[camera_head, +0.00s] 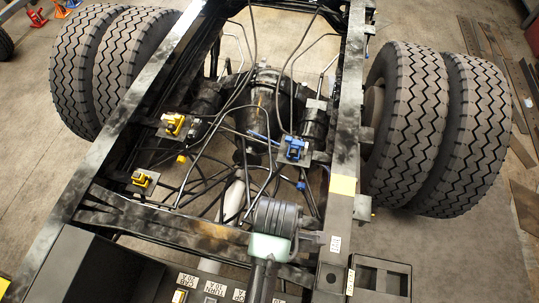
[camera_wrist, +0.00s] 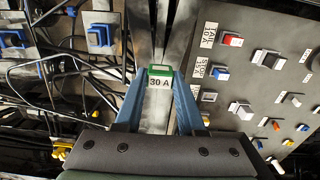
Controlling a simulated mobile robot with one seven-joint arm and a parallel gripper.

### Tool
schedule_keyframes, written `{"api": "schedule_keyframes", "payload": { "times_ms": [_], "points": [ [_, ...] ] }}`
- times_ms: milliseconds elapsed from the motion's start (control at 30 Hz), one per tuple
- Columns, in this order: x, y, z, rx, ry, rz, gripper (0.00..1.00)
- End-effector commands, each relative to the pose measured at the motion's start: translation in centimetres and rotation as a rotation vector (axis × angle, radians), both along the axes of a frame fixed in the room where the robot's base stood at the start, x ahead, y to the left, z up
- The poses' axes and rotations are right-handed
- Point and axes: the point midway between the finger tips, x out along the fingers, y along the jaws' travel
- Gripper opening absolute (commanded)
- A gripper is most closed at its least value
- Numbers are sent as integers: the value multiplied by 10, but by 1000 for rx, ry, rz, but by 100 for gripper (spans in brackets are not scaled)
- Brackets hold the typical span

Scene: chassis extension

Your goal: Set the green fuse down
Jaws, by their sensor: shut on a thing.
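In the wrist view, the green fuse (camera_wrist: 160,69) shows a green rim and a white face marked "30 A". It sits between the blue-grey fingertips of my gripper (camera_wrist: 160,76), which is shut on it. Behind the fuse is a metal frame rail (camera_wrist: 157,115); I cannot tell how far away it is or whether they touch. A dark fuse panel (camera_wrist: 240,85) with labels and coloured fuses lies to the right of the gripper. In the head view my arm comes down at the bottom centre, and the fuse and fingertips cannot be made out there.
Blue connectors (camera_wrist: 100,35) and loose black cables lie left of the gripper in the wrist view. In the head view, yellow connectors (camera_head: 173,124) and a blue one (camera_head: 293,149) sit inside the chassis. An open dark tray (camera_head: 381,278) is at the lower right. Big tyres (camera_head: 410,120) flank the frame.

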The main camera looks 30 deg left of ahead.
Motion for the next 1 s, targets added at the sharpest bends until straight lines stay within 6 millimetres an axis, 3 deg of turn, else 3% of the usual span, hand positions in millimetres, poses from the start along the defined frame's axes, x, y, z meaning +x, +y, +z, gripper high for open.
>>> {"api": "schedule_keyframes", "payload": {
  "times_ms": [500, 933, 967, 1000],
  "points": [
    [0, 0, -58, 0, 0, -1, 0],
    [0, 0, -66, 1, -2, -1, 0],
    [0, 0, -65, 1, -2, -1, 44],
    [0, 0, -65, 1, -2, -1, 51]
  ]
}}
